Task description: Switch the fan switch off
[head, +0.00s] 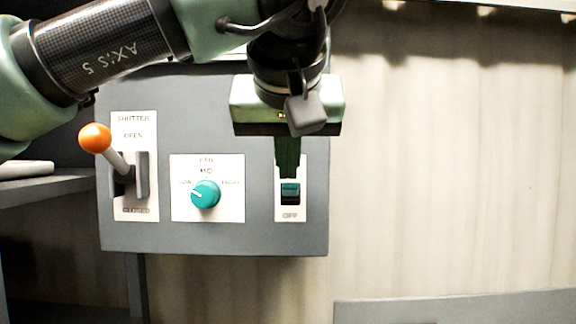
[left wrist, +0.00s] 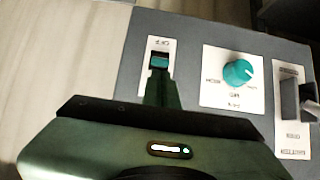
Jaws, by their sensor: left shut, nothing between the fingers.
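The fan switch is a teal rocker (head: 290,191) on a white plate with "OFF" printed below it, at the right of the grey control panel (head: 215,238). The rocker also shows in the left wrist view (left wrist: 159,62). My left gripper (head: 288,172) is shut and empty. Its fingers point down at the rocker and hide the top of its plate. The fingertips are at or just above the rocker's upper edge; I cannot tell if they touch. In the left wrist view the fingertips (left wrist: 157,78) end right by the rocker. My right gripper is not in view.
Left of the switch is a teal fan knob (head: 205,194) on a white plate. Further left, a shutter lever with an orange ball (head: 95,138) sticks out from the panel. A plain pale wall (head: 440,180) lies to the right, with a grey surface (head: 460,308) low in front.

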